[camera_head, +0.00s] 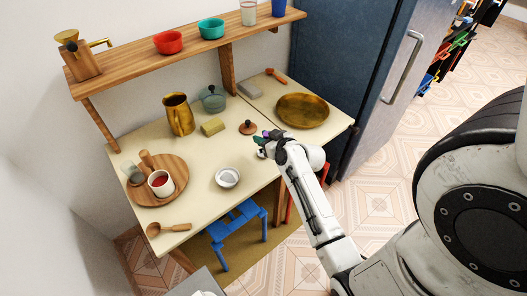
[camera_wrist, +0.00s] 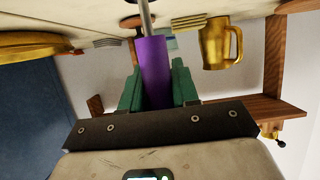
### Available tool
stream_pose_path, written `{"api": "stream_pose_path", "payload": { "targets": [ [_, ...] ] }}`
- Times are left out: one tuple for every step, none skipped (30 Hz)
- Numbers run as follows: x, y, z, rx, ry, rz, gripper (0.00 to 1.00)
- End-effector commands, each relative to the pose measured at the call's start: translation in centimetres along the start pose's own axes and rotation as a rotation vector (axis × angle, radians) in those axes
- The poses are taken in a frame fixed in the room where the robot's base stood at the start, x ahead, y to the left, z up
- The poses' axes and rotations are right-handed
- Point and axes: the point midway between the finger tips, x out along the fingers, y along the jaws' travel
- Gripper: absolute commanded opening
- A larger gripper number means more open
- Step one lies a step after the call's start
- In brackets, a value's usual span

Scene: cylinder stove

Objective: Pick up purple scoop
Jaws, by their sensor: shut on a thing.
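The purple scoop's handle (camera_wrist: 154,70) stands between the green fingers of my gripper (camera_wrist: 157,88) in the wrist view, with a grey metal shaft running from it toward the top edge. My gripper is shut on this handle. The scoop's far end is out of the wrist view. Only a small bit of purple shows there, and the arm hides most of the scoop.
A wooden board (camera_head: 143,193) lies left. A blue stool (camera_head: 238,225) stands below. A dark fridge (camera_head: 345,60) stands right.

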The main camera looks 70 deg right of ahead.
Motion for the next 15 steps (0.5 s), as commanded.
{"api": "stream_pose_path", "payload": {
  "targets": [
    [-0.01,0.0,0.0,0.0,0.0,0.0,0.07],
    [-0.01,0.0,-0.01,0.0,0.0,0.0,0.04],
    [-0.01,0.0,0.0,0.0,0.0,0.0,0.01],
    [-0.01,0.0,0.0,0.0,0.0,0.0,0.0],
    [-0.01,0.0,-0.01,0.0,0.0,0.0,0.0],
    [-0.01,0.01,-0.03,0.0,0.001,0.0,0.0],
    [-0.01,0.01,-0.03,0.0,0.001,0.0,0.0],
    [-0.01,0.01,-0.03,0.0,0.001,0.0,0.0],
    [-0.01,0.01,-0.03,0.0,0.001,0.0,0.0],
    [-0.01,0.01,-0.04,0.0,0.001,0.0,0.0],
    [-0.01,0.0,-0.05,0.0,0.001,0.0,0.0],
    [-0.03,0.01,-0.09,0.0,0.001,0.0,0.0],
    [-0.05,0.0,-0.16,0.0,0.001,0.0,0.0],
    [-0.08,0.01,-0.25,-0.001,0.001,0.0,0.0],
    [-0.14,0.01,-0.44,-0.001,0.002,0.0,0.0]
  ]
}}
